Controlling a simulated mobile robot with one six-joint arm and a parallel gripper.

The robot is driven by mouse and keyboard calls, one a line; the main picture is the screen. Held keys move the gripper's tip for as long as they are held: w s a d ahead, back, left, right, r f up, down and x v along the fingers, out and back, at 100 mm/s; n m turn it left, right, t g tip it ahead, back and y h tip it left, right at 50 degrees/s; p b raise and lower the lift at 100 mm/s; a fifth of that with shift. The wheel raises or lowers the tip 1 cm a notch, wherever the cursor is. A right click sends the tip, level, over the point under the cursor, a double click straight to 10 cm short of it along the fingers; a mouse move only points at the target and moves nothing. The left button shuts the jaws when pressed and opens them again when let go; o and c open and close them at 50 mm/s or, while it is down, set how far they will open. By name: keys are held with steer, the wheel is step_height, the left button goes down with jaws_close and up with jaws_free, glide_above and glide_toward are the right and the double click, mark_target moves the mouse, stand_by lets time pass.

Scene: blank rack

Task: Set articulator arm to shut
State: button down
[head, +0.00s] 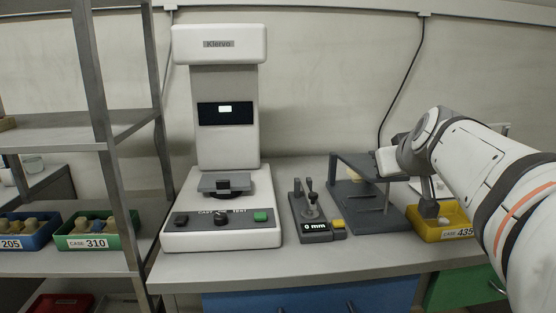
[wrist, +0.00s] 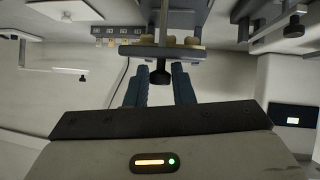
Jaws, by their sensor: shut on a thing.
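The articulator (head: 372,216) is a dark grey frame on the bench, with a flat base, uprights and an upper arm (head: 360,164). A beige cast (head: 355,175) shows under the upper arm. My gripper (head: 384,161) is at the right end of the upper arm, and my wrist hides part of it. In the wrist view, which is upside down, the two blue-grey fingers of my gripper (wrist: 157,73) are on either side of a black knob (wrist: 160,77) on the articulator (wrist: 160,51). They are shut on it. The exact contact is hard to see.
A white Klervo machine (head: 224,140) stands at the left of the bench. A gauge (head: 313,230) reading 0 mm sits between it and the articulator. A yellow case tray (head: 456,232) is close on the right. Shelving (head: 100,140) with case trays stands at far left.

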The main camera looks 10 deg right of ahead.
steer(key=shift+s+f+b, duration=0.2)
steer(key=shift+f+b, duration=0.4)
steer(key=shift+f, duration=0.5)
steer(key=shift+s+f+b, duration=0.15)
steer(key=shift+f+b, duration=0.45)
steer(key=shift+f, duration=0.5)
steer(key=c, duration=1.3)
jaws_free()
steer(key=shift+f, duration=0.1)
step_height(320, 180, up, 12)
steer(key=p, duration=0.4)
steer(key=shift+d+f+p, duration=0.1)
steer(key=shift+d+p, duration=0.05)
steer(key=shift+p, duration=0.15)
